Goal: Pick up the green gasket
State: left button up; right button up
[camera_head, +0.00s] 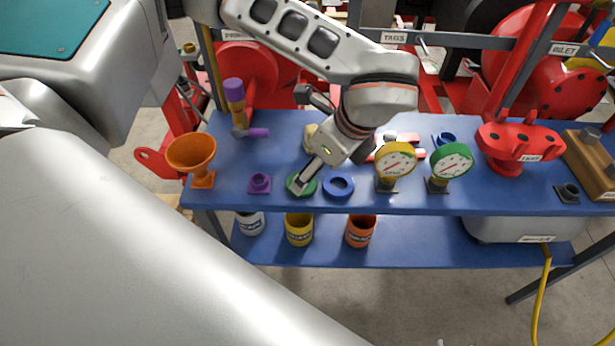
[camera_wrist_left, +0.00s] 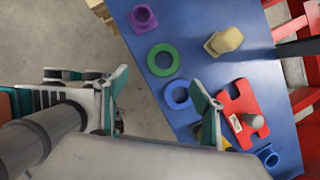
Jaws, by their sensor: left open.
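The green gasket (camera_head: 309,189) is a flat ring lying on the blue bench top, just left of a blue ring (camera_head: 338,186). My left gripper (camera_head: 299,182) is directly above the gasket in the head view and hides part of it. In the left wrist view the gasket (camera_wrist_left: 151,67) lies in full view just beyond the open fingertips of my left gripper (camera_wrist_left: 160,81). The gap between the fingers is empty. I cannot tell the exact height of the fingertips above the gasket. My right gripper is not in view.
A purple fitting (camera_head: 260,183) and an orange funnel (camera_head: 192,158) stand left of the gasket. Two gauges, yellow (camera_head: 395,160) and green (camera_head: 451,162), stand to the right. A beige nut-shaped part (camera_wrist_left: 224,42) lies behind. Cups sit on the lower shelf (camera_head: 400,252).

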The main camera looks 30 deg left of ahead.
aim_at(311, 189)
pick_arm(q)
jog(key=shift+x, duration=0.9)
jog(key=x, duration=0.5)
jog(key=shift+w+a+f+p, duration=0.25)
jog(key=shift+w+p, duration=0.1)
jog(key=shift+p, duration=0.05)
jog(key=c, duration=1.2)
